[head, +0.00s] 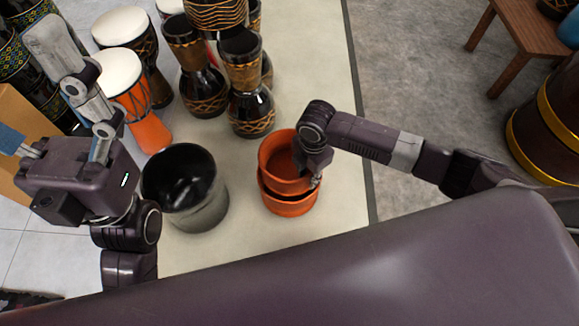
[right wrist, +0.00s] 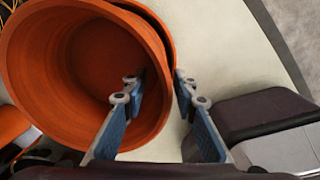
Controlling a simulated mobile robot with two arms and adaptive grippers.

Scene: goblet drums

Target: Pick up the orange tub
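The orange tub (head: 279,160) is round and open-topped, and sits tilted in or on a second orange tub (head: 290,207) on the pale floor mat. In the right wrist view the upper tub (right wrist: 60,75) fills the left half, with another orange rim behind it. My right gripper (head: 314,180) is at the tub's right side. In the right wrist view its fingers (right wrist: 158,82) are apart and straddle the tub wall, one over the inside and one outside. I see no firm closure on the wall. My left gripper (head: 32,88) is open and empty at the far left.
A black and grey bucket (head: 212,208) stands just left of the tubs. Several goblet drums (head: 250,105) stand behind them, one orange with a white head (head: 148,128). A wooden stool (head: 500,35) and a large dark drum with gold bands (head: 530,130) are at right. Grey floor (head: 410,90) between is clear.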

